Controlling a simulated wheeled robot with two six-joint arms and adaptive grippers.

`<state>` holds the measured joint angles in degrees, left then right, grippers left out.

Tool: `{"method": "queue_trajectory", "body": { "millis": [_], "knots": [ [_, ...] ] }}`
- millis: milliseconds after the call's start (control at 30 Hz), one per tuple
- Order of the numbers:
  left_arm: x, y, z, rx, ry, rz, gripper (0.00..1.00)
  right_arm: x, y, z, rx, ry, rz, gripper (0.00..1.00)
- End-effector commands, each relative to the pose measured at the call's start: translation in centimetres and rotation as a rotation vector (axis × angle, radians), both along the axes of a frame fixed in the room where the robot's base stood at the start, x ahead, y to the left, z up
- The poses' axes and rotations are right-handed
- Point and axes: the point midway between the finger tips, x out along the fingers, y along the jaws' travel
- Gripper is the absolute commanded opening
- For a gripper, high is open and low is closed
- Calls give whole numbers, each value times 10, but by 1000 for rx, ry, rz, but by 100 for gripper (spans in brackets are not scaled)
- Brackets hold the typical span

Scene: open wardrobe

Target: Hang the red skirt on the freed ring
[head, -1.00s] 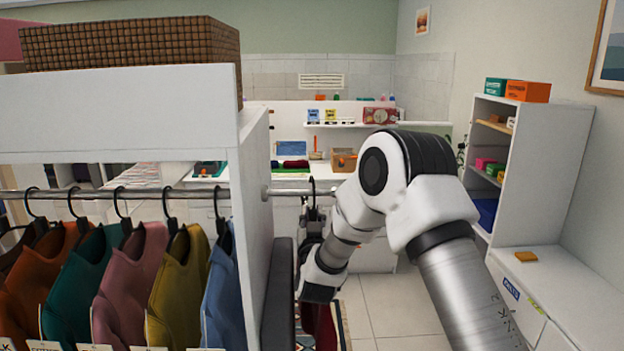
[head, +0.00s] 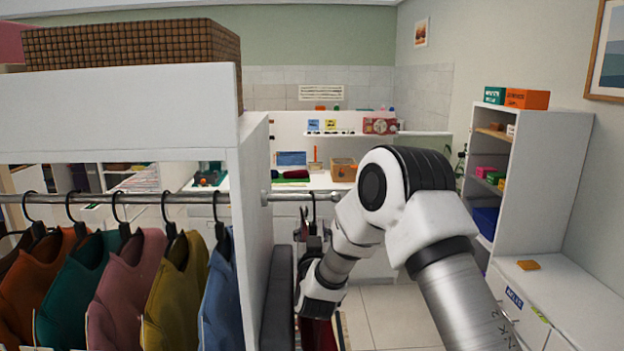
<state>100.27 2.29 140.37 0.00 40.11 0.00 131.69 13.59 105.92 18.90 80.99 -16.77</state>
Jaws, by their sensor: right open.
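A dark red garment (head: 318,336), which looks like the red skirt, hangs low beside the wardrobe's side panel and is mostly hidden by my right arm. A black hanger hook (head: 308,205) is on the short rod end (head: 285,197) right of the panel. My right gripper (head: 306,243) is open just below that hook, close to the dark hanger parts. I cannot tell whether it touches them. A freed ring cannot be made out. My left gripper is not in view.
Several coloured shirts (head: 130,280) hang on the wardrobe rod at left. The white side panel (head: 255,220) stands between them and my right gripper. A woven box (head: 135,50) sits on top. White shelves (head: 520,180) stand at right; tiled floor (head: 395,318) shows between.

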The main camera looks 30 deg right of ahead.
Motion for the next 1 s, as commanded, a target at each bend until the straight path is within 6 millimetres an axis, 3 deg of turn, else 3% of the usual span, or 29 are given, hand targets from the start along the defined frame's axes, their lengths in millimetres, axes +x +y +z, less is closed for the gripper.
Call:
{"method": "queue_trajectory", "body": {
  "millis": [167,500,600,1000],
  "knots": [
    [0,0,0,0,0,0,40,-12,8,-5,1,4,2,52],
    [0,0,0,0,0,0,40,-81,51,-20,-4,3,3,52],
    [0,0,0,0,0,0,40,-94,59,-23,-2,1,3,52],
    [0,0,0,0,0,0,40,-101,62,-24,0,-1,-1,52]
  ]
}}
